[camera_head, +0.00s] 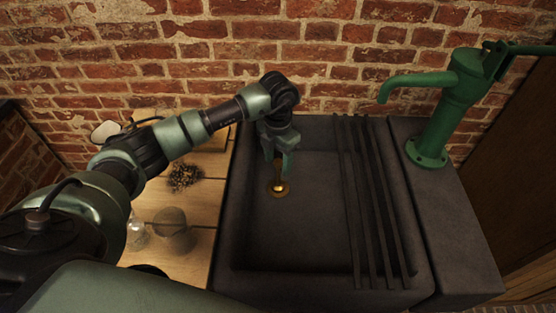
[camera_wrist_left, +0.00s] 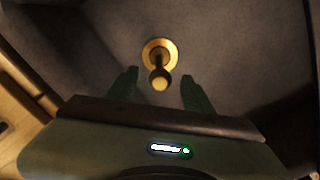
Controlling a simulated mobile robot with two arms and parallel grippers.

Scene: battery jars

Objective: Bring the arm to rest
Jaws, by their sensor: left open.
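My left arm reaches in from the left over the dark stone sink (camera_head: 310,230). My left gripper (camera_head: 280,162) points down over the sink's left rear part. It is open. A brass drain piece (camera_head: 278,189) with an upright stem is below it on the sink floor. In the left wrist view, my two fingers (camera_wrist_left: 160,77) stand apart, with the brass piece (camera_wrist_left: 160,50) appearing between and beyond them. I cannot tell how far the fingertips are above the stem. My right gripper does not show.
A wooden counter (camera_head: 195,205) left of the sink holds a dark heap (camera_head: 184,177) and glass jars (camera_head: 175,235), partly behind my arm. Dark bars (camera_head: 366,205) cross the sink's right side. A green hand pump (camera_head: 445,115) stands right. A brick wall (camera_head: 330,50) closes the back.

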